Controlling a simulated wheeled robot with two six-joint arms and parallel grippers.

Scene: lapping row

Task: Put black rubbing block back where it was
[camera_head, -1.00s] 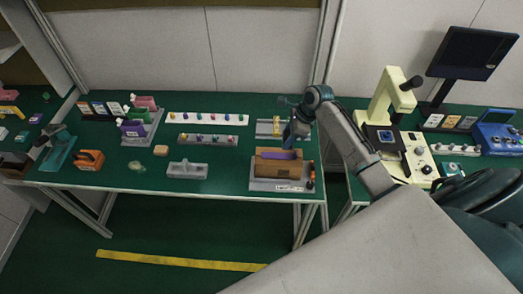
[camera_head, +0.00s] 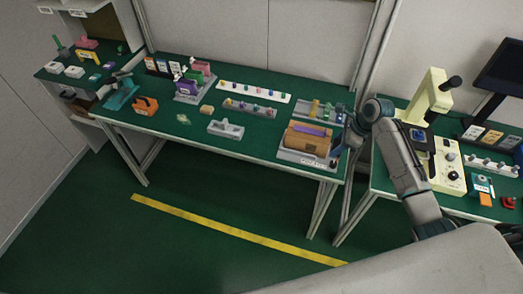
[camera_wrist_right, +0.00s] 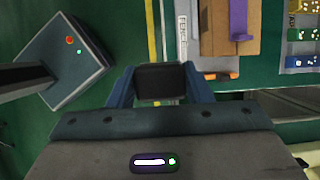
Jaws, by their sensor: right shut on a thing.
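My right gripper (camera_wrist_right: 160,84) is shut on the black rubbing block (camera_wrist_right: 161,70), a small dark block between the two blue fingers in the right wrist view. In the head view my right gripper (camera_head: 346,138) is at the right end of the green bench, beside the brown wooden block. The held block cannot be made out there. The brown wooden block (camera_head: 306,141), with a purple strip on top, sits on a grey base (camera_head: 291,157). They also show at the top right of the right wrist view, apart from the gripper. My left gripper is not in view.
The green bench (camera_head: 180,135) carries a grey fixture (camera_head: 226,129), an orange tool (camera_head: 145,105) and a white strip of pegs (camera_head: 253,92). A cream microscope (camera_head: 430,97) stands on the right bench. The bench's front middle has bare room.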

